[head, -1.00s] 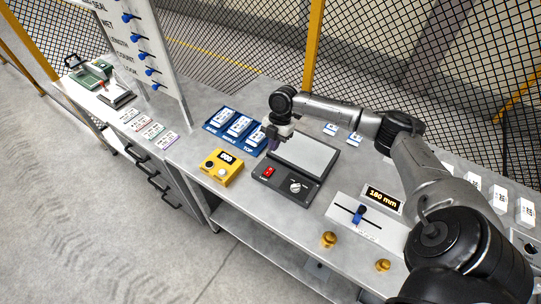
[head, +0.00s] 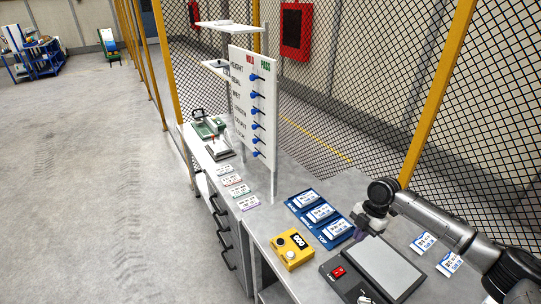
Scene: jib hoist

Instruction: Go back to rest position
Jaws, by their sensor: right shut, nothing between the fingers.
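My right gripper (head: 362,231) is shut and empty. It points down over the bench, at the far left edge of the grey scale plate (head: 378,265) and beside the blue tray with white cards (head: 341,236). My right arm comes in from the lower right. My left gripper is not in the head view.
A yellow box with a display (head: 293,250) stands left of the scale. A white board with blue-knobbed levers (head: 250,120) rises behind. Small labelled cards (head: 238,190) lie along the bench's left edge. Black mesh fencing with yellow posts (head: 438,90) stands behind the bench.

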